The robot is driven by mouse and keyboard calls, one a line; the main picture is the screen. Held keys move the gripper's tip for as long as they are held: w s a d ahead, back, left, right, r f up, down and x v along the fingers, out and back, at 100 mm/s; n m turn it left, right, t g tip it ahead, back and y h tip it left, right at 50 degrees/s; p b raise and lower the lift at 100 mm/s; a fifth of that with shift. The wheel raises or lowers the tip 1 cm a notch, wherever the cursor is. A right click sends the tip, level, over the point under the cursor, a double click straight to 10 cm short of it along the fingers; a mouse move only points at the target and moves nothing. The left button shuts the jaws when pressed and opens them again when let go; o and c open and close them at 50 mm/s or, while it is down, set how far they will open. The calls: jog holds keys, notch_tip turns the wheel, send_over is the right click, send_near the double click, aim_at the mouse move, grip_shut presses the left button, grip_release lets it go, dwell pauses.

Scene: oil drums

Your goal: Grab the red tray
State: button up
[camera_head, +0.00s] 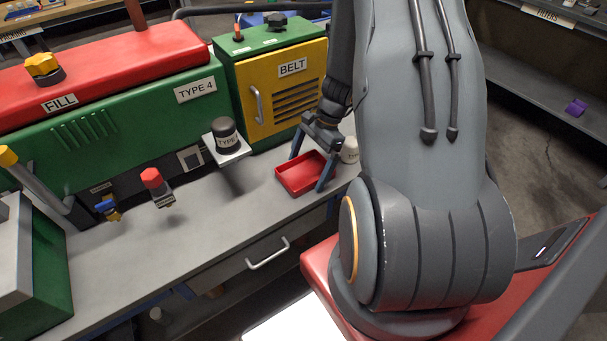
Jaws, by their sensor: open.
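The red tray (300,176) is a small, shallow, open box on the grey workbench, right of the picture's middle. It looks empty. My gripper (308,170) is open above the tray, pointing down, with its two blue fingers spread. One finger reaches down at the tray's right front side, and the other is near its back left side. I cannot tell whether the fingers touch the tray. My arm covers the bench area to the right of it.
A white labelled container (349,150) stands close behind the gripper to the right. The green and yellow BELT cabinet (285,85) stands behind. Bare worktop (190,235) lies to the left.

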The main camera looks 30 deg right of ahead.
jog(key=c, duration=1)
jog(key=shift+r, duration=0.15)
